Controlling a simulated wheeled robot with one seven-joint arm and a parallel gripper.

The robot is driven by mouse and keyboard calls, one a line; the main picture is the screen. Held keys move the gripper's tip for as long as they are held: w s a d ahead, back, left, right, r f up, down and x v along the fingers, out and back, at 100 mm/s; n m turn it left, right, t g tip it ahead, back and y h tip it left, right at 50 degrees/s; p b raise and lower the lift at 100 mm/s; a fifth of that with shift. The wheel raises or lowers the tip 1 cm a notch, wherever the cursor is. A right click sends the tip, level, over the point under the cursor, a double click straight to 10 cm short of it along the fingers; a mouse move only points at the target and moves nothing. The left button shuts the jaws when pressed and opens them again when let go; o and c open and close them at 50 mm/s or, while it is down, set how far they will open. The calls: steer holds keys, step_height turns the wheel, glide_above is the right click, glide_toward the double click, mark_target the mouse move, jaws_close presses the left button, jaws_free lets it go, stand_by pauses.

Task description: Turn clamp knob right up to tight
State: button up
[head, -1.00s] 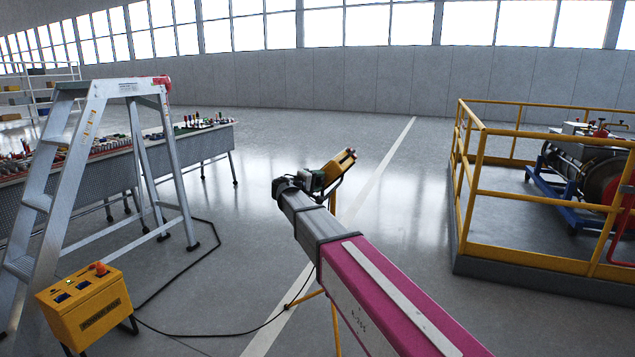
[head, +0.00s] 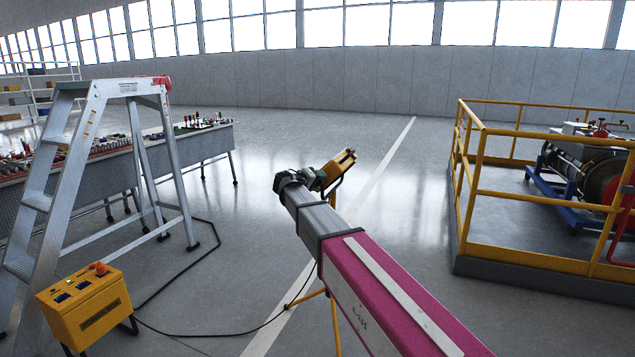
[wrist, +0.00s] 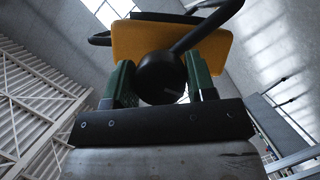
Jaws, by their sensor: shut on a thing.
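The clamp knob (wrist: 160,78) is round and black, with a short pale mark low on its face. In the wrist view it sits between the two green fingers of my gripper (wrist: 159,84), which is shut on it. Behind the knob is a yellow lamp-like body (wrist: 150,40) with a dark bracket arm (wrist: 205,25). In the head view this yellow body (head: 341,168) is tilted on a yellow tripod stand (head: 334,315). My gripper (head: 314,180) is against its near side there, and the knob is hidden.
An aluminium stepladder (head: 180,165) and a yellow power box (head: 84,308) stand at left. A black cable (head: 165,285) runs over the floor from the box toward the stand. A long bench (head: 205,140) is behind the ladder. Yellow railings (head: 525,193) enclose a platform at right.

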steer(key=o, duration=0.9)
steer(key=v, duration=1)
steer(key=shift+s+a, duration=0.2)
steer(key=shift+s, duration=0.15)
steer(key=shift+r, duration=0.15)
steer(key=s+d+f+g+y, duration=0.2)
steer(key=s+d+f+g, duration=0.15)
steer(key=d+f, duration=0.9)
steer(key=s+d+f+m+g+y, duration=0.2)
steer(key=s+d+f+g+y, duration=0.2)
steer(key=s+d+f, duration=0.5)
steer(key=s+d+f+m+g+y, duration=0.2)
steer(key=s+d+f+g+y, duration=0.2)
steer(key=s+d+f, duration=0.5)
steer(key=s+f, duration=0.3)
steer(key=f, duration=0.2)
steer(key=shift+s+f+g, duration=0.15)
steer(key=shift+s+g, duration=0.05)
steer(key=shift+g, duration=0.15)
